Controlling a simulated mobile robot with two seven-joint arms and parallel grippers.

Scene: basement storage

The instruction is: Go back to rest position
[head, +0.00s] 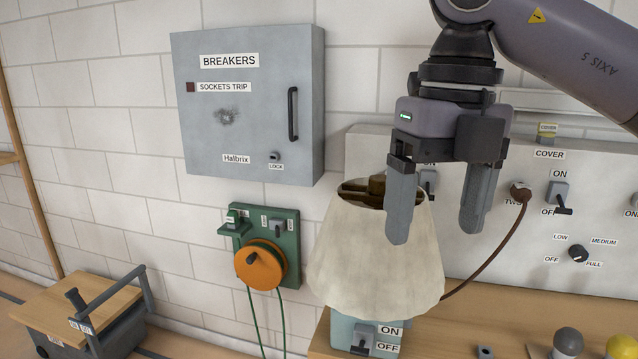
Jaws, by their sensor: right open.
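My right gripper (436,213) comes in from the upper right and points down. Its two grey fingers are apart with nothing between them that I can see gripped. It hangs in front of a lamp with a cream shade (373,255) and hides part of the shade's open top. The lamp's pale blue base (345,332) has a switch marked ON and OFF. My left gripper is not in view.
A grey breaker box (250,135) and a green panel with an orange reel (261,264) are on the wall. A switch panel (610,180) stands behind the arm, with a brown cord (500,255). A toolbox (95,315) is lower left; bulbs (568,342) lie lower right.

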